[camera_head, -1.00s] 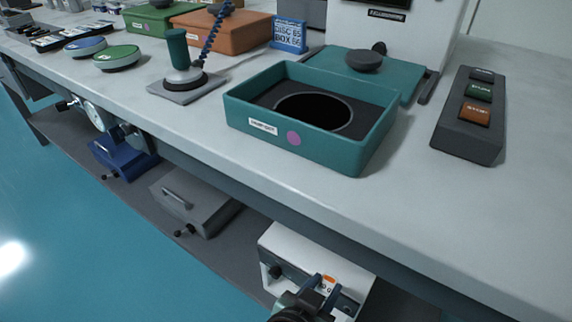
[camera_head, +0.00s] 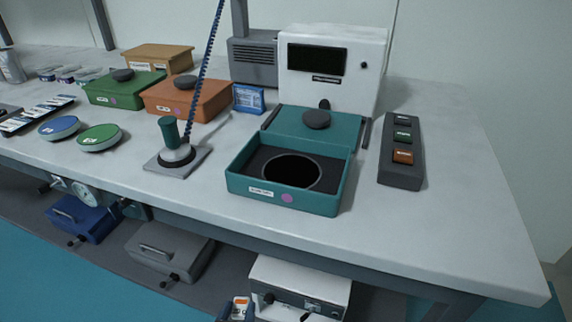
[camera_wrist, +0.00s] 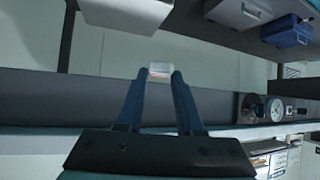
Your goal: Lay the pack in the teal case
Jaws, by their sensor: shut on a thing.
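The teal case (camera_head: 322,203) stands open near the front edge of the bench, with its lid (camera_head: 340,129) laid back behind it. Its dark insert has a round black recess, and nothing lies in it. A small white pack with an orange mark (camera_head: 241,303) shows at the bottom edge of the head view. My gripper (camera_head: 236,312) is shut on it, low in front of the bench and below the case. In the wrist view the pack (camera_wrist: 160,69) sits between the two blue-grey fingertips of my gripper (camera_wrist: 160,76).
A black button box (camera_head: 402,165) stands right of the case, and a tool with a green handle (camera_head: 169,131) on a plate stands left. Orange (camera_head: 190,101) and green (camera_head: 110,94) cases and a white instrument (camera_head: 352,77) are behind. A shelf below holds a white box (camera_head: 300,278).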

